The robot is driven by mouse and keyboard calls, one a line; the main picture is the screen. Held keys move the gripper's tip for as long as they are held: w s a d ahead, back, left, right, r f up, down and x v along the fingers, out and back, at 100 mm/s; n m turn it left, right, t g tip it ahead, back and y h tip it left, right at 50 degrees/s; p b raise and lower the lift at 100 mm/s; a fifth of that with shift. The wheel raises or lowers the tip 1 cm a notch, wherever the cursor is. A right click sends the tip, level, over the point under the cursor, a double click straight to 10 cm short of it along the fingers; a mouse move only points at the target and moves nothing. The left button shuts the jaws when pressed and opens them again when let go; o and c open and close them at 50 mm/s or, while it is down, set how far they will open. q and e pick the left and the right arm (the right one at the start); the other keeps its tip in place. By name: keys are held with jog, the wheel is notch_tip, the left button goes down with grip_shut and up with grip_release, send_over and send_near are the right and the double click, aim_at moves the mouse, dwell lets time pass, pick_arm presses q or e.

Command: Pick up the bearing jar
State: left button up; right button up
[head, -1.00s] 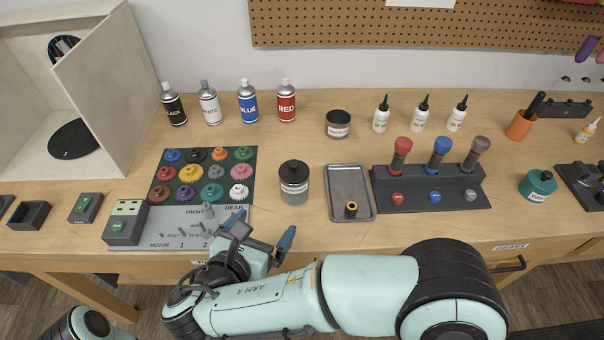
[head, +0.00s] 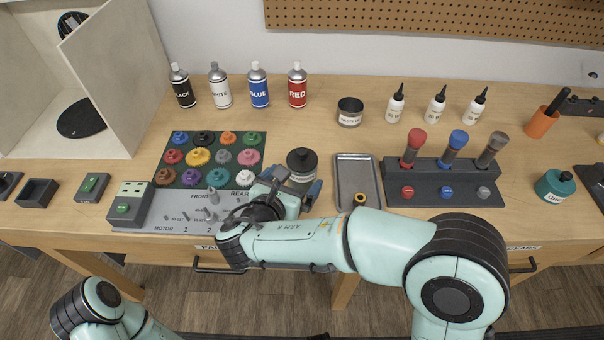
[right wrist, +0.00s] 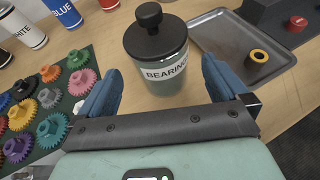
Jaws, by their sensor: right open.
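The bearing jar (head: 302,160) is a clear jar with a black knobbed lid, standing upright on the bench between the gear mat and a grey tray. In the right wrist view its label reads "BEARING" on the jar (right wrist: 165,72). My right gripper (head: 292,184) is open at the near side of the jar and partly hides its lower body. In the right wrist view, the blue fingers of the right gripper (right wrist: 160,72) are spread left and right of the jar's near side, with gaps showing. My left gripper is out of view.
The gear mat (head: 258,140) with several coloured gears lies left of the jar. The grey tray (head: 355,163) holding a small brass ring (head: 360,198) is close on the right. Spray cans, including a red one (head: 297,86), stand behind. A dark tin (head: 350,112) is behind right.

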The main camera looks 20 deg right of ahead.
jog(key=x, duration=0.3)
jog(key=shift+w+d, duration=0.3)
jog(key=c, duration=1.2)
notch_tip(320, 180, up, 20)
jog(key=p, duration=0.4)
